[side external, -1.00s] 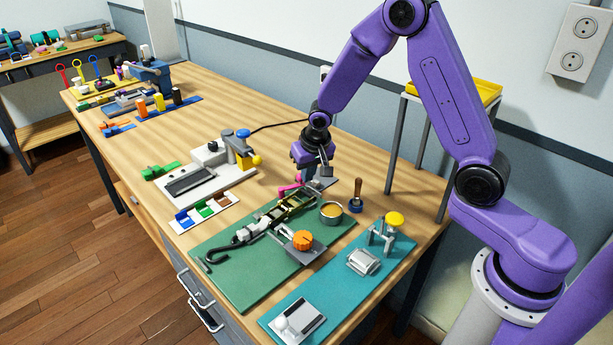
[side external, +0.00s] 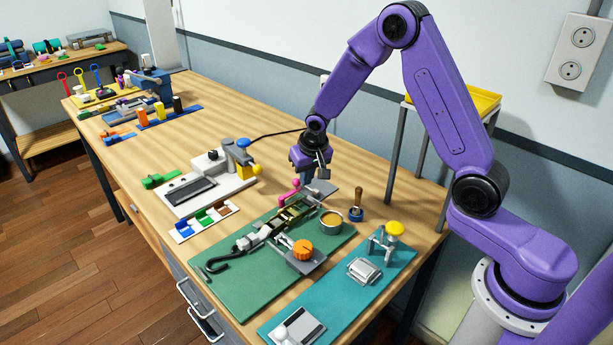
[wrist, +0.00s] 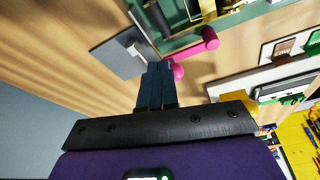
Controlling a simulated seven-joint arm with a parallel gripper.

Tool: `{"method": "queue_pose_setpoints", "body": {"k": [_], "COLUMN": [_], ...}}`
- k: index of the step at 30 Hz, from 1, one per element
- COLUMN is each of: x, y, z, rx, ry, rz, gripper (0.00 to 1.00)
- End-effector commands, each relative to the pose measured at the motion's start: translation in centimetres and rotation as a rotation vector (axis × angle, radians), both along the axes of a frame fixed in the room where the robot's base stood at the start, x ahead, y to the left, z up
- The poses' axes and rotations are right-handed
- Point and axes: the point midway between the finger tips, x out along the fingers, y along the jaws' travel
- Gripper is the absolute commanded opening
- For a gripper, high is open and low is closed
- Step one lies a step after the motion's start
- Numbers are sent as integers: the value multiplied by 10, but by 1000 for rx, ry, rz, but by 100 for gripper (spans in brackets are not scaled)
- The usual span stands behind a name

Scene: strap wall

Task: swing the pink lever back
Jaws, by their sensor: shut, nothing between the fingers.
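The pink lever (side external: 288,196) stands at the far end of the ratchet strap assembly on the green board (side external: 232,283). In the wrist view the pink lever (wrist: 196,46) shows as a bar with a thick end and a round pink knob. My gripper (side external: 307,182) is shut and empty, pointing down just beside the lever in the side view. In the wrist view the closed dark fingertips (wrist: 160,67) are right beside the knob; I cannot tell whether they touch it. A grey plate (side external: 322,192) lies beside the fingers, partly hidden behind them in the wrist view.
An orange knob (side external: 302,250), a round tin (side external: 331,219) and a wooden-handled tool (side external: 358,198) stand nearby. A white-based fixture (side external: 210,185) is to the left. The table behind my gripper is mostly clear, apart from a black cable.

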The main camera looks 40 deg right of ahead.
Motion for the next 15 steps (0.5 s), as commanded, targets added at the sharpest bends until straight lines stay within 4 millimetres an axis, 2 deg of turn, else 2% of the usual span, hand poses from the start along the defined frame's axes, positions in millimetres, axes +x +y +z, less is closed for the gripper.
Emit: {"method": "queue_pose_setpoints", "body": {"k": [10, 15], "x": [-1, -18], "y": [-2, -4], "z": [2, 5], "rx": [1, 0], "ry": [-6, -3], "rz": [-1, 0], "gripper": [0, 0]}}
